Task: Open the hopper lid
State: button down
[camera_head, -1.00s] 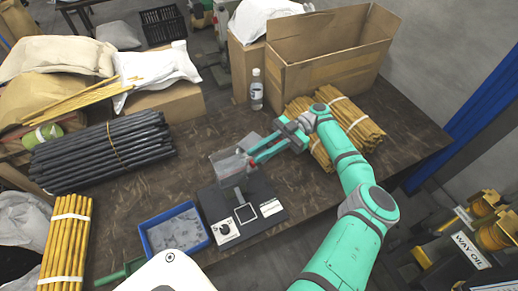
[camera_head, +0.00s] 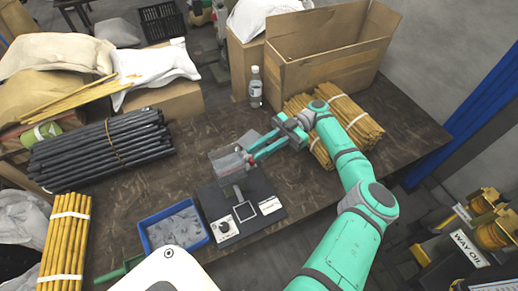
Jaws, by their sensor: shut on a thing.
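The hopper (camera_head: 229,161) is a clear, greyish box on a short post above the black press base (camera_head: 226,205). Its clear lid (camera_head: 249,140) stands tilted up at the hopper's far right side. My gripper (camera_head: 254,157) reaches in from the right, with its teal fingers at the hopper's right edge. The fingers are shut on the lid's edge. The exact contact is too small to see clearly.
A blue tray (camera_head: 174,229) with grey pieces sits left of the press base. A black rod bundle (camera_head: 98,150) lies at left. Yellow bundles (camera_head: 333,125), a bottle (camera_head: 255,88) and an open cardboard box (camera_head: 328,55) stand behind my arm. Bare tabletop shows right of the press.

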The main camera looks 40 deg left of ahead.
jog(key=shift+w+d+f, duration=0.1)
jog(key=shift+w+d, duration=0.05)
jog(key=shift+d, duration=0.15)
jog(key=c, duration=1.7)
grip_release()
jog(key=shift+o, duration=0.2)
jog(key=shift+a, duration=0.1)
